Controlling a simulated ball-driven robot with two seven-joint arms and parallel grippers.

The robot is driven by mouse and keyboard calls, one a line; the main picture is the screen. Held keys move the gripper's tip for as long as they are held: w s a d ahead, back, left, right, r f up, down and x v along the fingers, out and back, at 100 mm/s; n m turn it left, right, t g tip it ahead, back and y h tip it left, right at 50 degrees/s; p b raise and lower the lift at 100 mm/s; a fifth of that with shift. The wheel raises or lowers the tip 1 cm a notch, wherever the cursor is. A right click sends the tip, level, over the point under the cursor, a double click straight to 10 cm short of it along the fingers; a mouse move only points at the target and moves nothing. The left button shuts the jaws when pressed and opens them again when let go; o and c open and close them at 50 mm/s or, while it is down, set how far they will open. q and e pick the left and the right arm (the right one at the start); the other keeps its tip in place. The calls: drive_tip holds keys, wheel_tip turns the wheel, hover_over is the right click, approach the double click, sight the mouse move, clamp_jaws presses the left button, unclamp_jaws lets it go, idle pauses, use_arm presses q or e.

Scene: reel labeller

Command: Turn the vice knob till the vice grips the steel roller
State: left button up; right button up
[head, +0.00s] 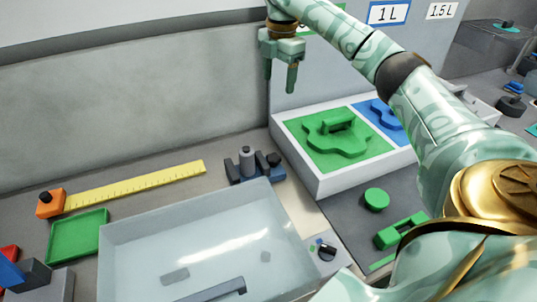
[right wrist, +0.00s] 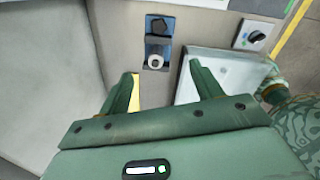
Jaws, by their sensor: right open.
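The small vice has a blue base and dark jaws, and stands behind the clear tray in the head view (head: 235,175). It shows at the top middle of the right wrist view (right wrist: 151,48). The grey steel roller (head: 247,162) stands upright between the jaws; its round end shows in the wrist view (right wrist: 155,62). I cannot tell if the jaws touch it. The dark vice knob (head: 274,159) is at the vice's right end, and also shows in the wrist view (right wrist: 159,27). My right gripper (head: 280,77) is open and empty, above and apart from the vice. My left gripper is not in view.
A large clear tray (head: 130,240) fills the front middle. A yellow ruler (head: 135,185) lies at the back left beside a green tray (head: 78,236). A white-edged box with green and blue insets (head: 320,187) stands right of the vice. A dial (head: 327,252) is in front.

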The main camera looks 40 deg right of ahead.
drive_tip(key=b, duration=0.8)
approach(273, 157)
drive_tip(key=shift+g, duration=0.3)
drive_tip(key=f+b, duration=0.4)
drive_tip(key=b, duration=0.1)
drive_tip(key=f+b, duration=0.4)
drive_tip(key=b, duration=0.1)
drive_tip(key=shift+w+f, duration=0.2)
drive_tip(key=shift+f, duration=0.15)
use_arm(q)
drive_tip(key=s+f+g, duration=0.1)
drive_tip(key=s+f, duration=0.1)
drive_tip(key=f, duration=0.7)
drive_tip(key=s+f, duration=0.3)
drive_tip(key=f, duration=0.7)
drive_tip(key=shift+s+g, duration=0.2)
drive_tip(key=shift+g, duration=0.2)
use_arm(e)
drive_tip(key=shift+r, duration=0.1)
